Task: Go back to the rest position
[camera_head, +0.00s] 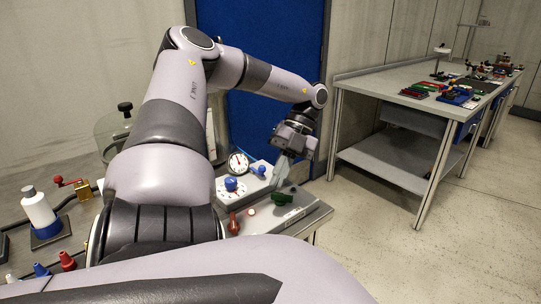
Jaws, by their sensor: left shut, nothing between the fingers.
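My left arm comes in from the left and bends over the near bench. My left gripper (283,170) points down beside a grey panel (281,217) with a green knob (283,199). Its fingers are shut with nothing visible between them. They are small in the picture, and I cannot tell whether they touch the panel. A second arm section of mine crosses the bottom of the view. My right gripper does not show.
A pressure gauge (238,163) and a blue knob (231,184) stand left of the gripper. A white bottle (38,208) and a brass valve (83,189) are at the left. A second workbench (379,83) carries tools at the right. The floor (376,241) between is clear.

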